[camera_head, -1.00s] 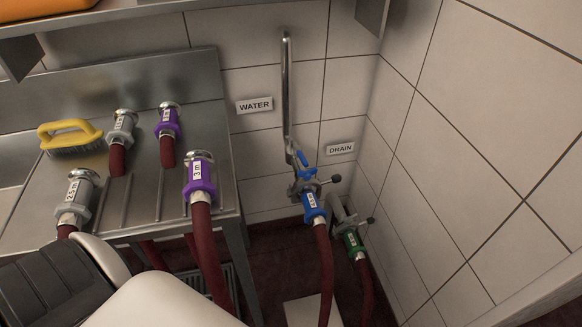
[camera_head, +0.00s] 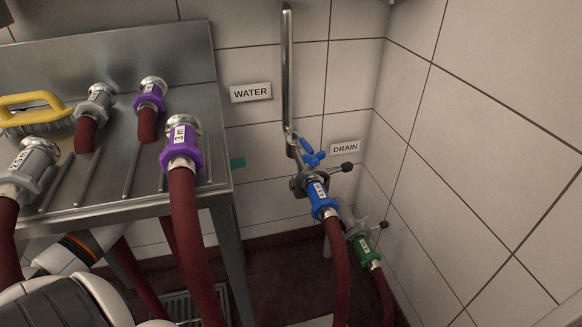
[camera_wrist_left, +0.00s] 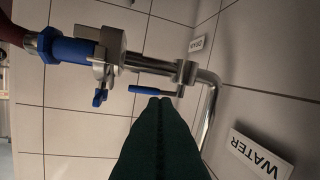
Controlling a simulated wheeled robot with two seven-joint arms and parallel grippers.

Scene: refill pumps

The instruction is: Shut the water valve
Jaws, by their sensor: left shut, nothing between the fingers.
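The water valve (camera_head: 300,148) sits on the steel pipe below the WATER sign. Its blue lever (camera_head: 312,155) shows in the head view. In the left wrist view the blue lever (camera_wrist_left: 146,90) lies roughly parallel to the pipe, beside it. My right gripper is not in view.
A blue hose coupling (camera_head: 320,197) hangs below the valve, with a green drain coupling (camera_head: 365,250) lower right. The steel drainboard (camera_head: 110,55) carries several hose ends and a yellow brush (camera_head: 35,108). A purple-collared hose (camera_head: 182,150) hangs over its front. Tiled walls close the corner.

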